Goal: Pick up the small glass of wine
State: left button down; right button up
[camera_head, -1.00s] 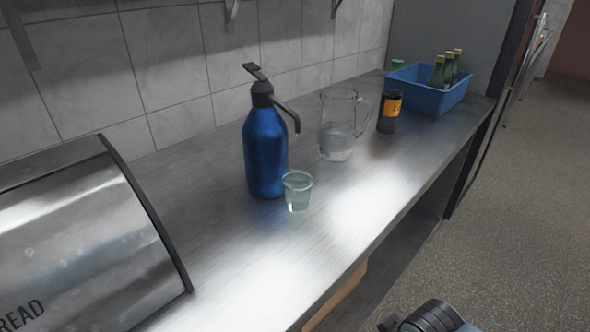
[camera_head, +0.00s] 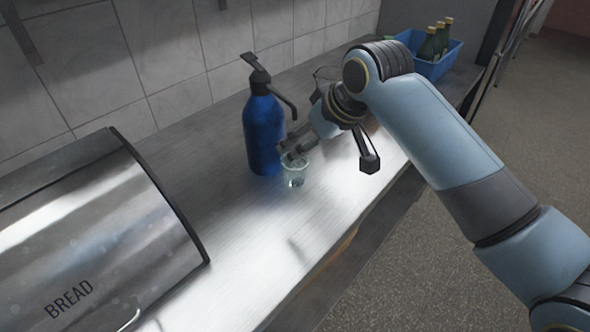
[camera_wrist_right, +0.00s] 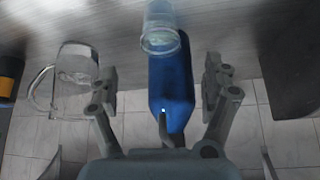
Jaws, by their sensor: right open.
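The small glass (camera_head: 295,176) is a clear cup with a pale greenish liquid. It stands upright on the steel counter, just right of the blue pump flask (camera_head: 263,135). My right gripper (camera_head: 290,150) is open and reaches in from the right, close to the glass rim and partly over it in the head view. In the right wrist view the glass (camera_wrist_right: 160,30) lies ahead of the open fingers (camera_wrist_right: 160,85), roughly centred between them, with the blue flask (camera_wrist_right: 172,85) behind it. Nothing is held. My left gripper is not in view.
A glass jug (camera_wrist_right: 75,75) stands beside the flask, mostly hidden by my arm in the head view. A blue crate (camera_head: 446,66) of bottles is at the far end. A steel bread box (camera_head: 100,235) stands at left. The counter front (camera_head: 265,240) is clear.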

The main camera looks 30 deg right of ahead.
jog(key=x, duration=0.4)
jog(key=shift+w+a+f, duration=0.1)
jog(key=shift+w+f, duration=0.15)
jog(key=shift+f, duration=0.35)
jog(key=x, duration=0.4)
jog(key=shift+f+p, duration=0.1)
jog(key=shift+p, duration=0.25)
jog(key=c, duration=1.4)
jog(key=shift+s, duration=0.1)
jog(key=shift+s+r, duration=0.15)
jog(key=shift+r, duration=0.35)
notch_tip(320, 180, up, 6)
jog(key=b, duration=0.1)
jog(key=shift+s+d+b, duration=0.4)
jog(key=shift+s+d, duration=0.7)
jog(key=shift+s, duration=2)
jog(key=shift+s+d+b, duration=0.45)
jog(key=shift+s+d, duration=0.65)
jog(key=shift+s, duration=1.95)
jog(key=shift+s+d+b, duration=0.4)
jog(key=shift+s+d, duration=0.75)
jog(key=shift+s, duration=1.95)
